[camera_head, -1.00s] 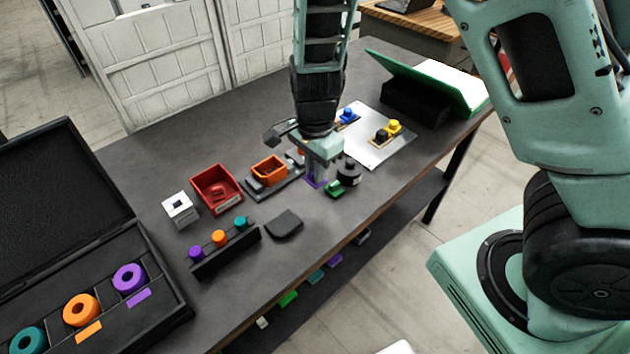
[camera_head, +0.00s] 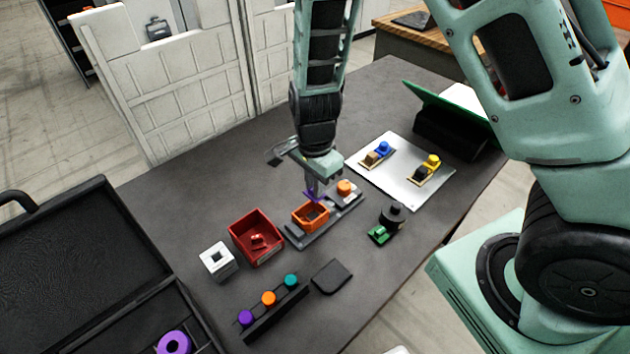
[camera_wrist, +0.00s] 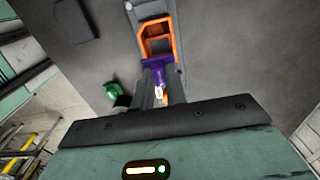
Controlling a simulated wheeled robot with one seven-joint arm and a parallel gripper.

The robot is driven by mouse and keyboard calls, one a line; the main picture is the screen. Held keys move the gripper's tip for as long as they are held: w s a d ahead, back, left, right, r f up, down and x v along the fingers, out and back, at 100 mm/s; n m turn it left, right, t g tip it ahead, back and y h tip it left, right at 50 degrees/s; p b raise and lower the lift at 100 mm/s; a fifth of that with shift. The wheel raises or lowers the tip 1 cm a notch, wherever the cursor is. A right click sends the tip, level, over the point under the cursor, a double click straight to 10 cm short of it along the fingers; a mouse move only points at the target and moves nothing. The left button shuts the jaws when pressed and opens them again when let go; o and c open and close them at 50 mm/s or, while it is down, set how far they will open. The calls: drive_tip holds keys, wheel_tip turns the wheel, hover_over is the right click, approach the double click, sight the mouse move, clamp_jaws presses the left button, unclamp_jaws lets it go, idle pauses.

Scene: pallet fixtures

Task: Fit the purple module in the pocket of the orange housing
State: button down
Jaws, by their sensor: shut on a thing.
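The orange housing (camera_head: 311,217) is an open-topped frame on a dark grey fixture base (camera_head: 326,226) in the middle of the table. In the wrist view the housing (camera_wrist: 157,33) is above the fingers and its pocket looks empty. My gripper (camera_head: 313,186) is shut on the purple module (camera_wrist: 157,64), which also shows in the head view (camera_head: 312,195). The module is at the housing's far edge, overlapping it in the picture. Whether it touches the housing I cannot tell. My fingers hide part of the module.
An orange knob (camera_head: 345,187) stands on the same base. A red bin (camera_head: 256,238) and a white block (camera_head: 217,261) are to the left. A black cylinder (camera_head: 393,214) and a green part (camera_head: 379,235) are to the right. A metal plate (camera_head: 408,188) lies behind them.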

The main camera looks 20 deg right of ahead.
drive_tip(key=shift+f+b, duration=1.7)
drive_tip(key=shift+f, duration=0.15)
drive_tip(key=shift+f+b, duration=0.35)
drive_tip(key=shift+f, duration=0.3)
drive_tip(key=shift+p, duration=0.4)
drive_tip(key=shift+f+b, duration=1.05)
drive_tip(key=shift+f, duration=0.35)
idle(0.4)
drive_tip(key=c, duration=1.3)
unclamp_jaws()
drive_tip(key=shift+c, duration=1.4)
drive_tip(key=shift+r, duration=0.1)
